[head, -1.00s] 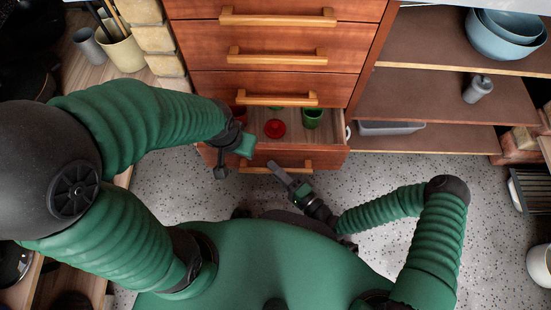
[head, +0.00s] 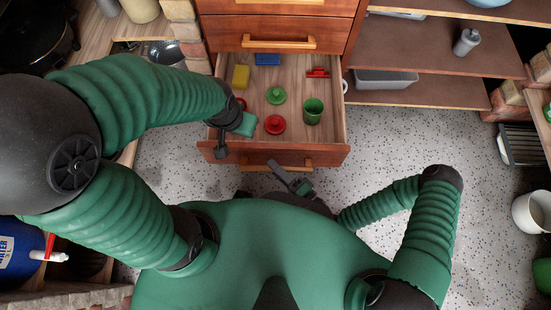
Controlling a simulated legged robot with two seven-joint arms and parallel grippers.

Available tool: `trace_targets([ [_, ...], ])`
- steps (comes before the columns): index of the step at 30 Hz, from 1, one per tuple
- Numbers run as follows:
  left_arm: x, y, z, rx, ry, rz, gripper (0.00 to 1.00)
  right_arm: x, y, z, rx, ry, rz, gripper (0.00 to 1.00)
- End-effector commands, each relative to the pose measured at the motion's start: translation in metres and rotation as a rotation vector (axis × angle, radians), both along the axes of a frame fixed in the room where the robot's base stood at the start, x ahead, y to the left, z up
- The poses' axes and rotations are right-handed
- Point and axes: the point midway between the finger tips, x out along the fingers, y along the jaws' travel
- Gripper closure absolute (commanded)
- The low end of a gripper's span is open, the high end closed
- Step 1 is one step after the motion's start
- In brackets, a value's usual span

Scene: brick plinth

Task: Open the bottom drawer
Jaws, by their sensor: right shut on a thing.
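The bottom drawer (head: 318,156) of the wooden cabinet is pulled well out in the head view, its inside showing from above. Its light wooden handle (head: 310,161) is on the front face, partly covered by my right gripper. My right gripper (head: 276,168) is shut on this handle at its middle. My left gripper (head: 222,143) is at the left end of the drawer front, overlapping its top edge in the picture. Whether it touches the drawer, and whether its jaws are open, I cannot tell.
In the drawer lie a green cup (head: 313,111), a red lid (head: 275,124), a green lid (head: 276,95), a yellow block (head: 241,77) and a blue block (head: 267,59). Open shelves (head: 440,60) stand right. The speckled floor (head: 390,140) is clear beside the drawer.

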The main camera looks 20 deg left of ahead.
Motion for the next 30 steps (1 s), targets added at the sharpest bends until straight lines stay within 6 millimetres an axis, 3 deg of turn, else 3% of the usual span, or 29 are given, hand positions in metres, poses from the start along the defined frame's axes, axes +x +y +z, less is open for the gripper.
trace_targets([
  [12,0.0000,0.0000,-0.0005,0.000,0.000,0.000,0.64,-0.0008,-0.0025,-0.0055,-0.012,0.007,-0.003,1.00],
  [13,0.0000,0.0000,-0.0005,0.000,0.000,0.000,0.64,-0.0008,-0.0025,-0.0055,-0.011,0.006,-0.003,0.81],
  [18,0.0000,0.0000,-0.0004,0.000,0.000,0.000,0.64,-0.0009,-0.0018,-0.0038,-0.008,0.003,-0.002,0.62],
  [30,0.0000,0.0000,-0.0003,0.000,0.000,0.000,0.64,-0.0005,0.0004,-0.0012,-0.003,0.001,0.000,0.62],
])
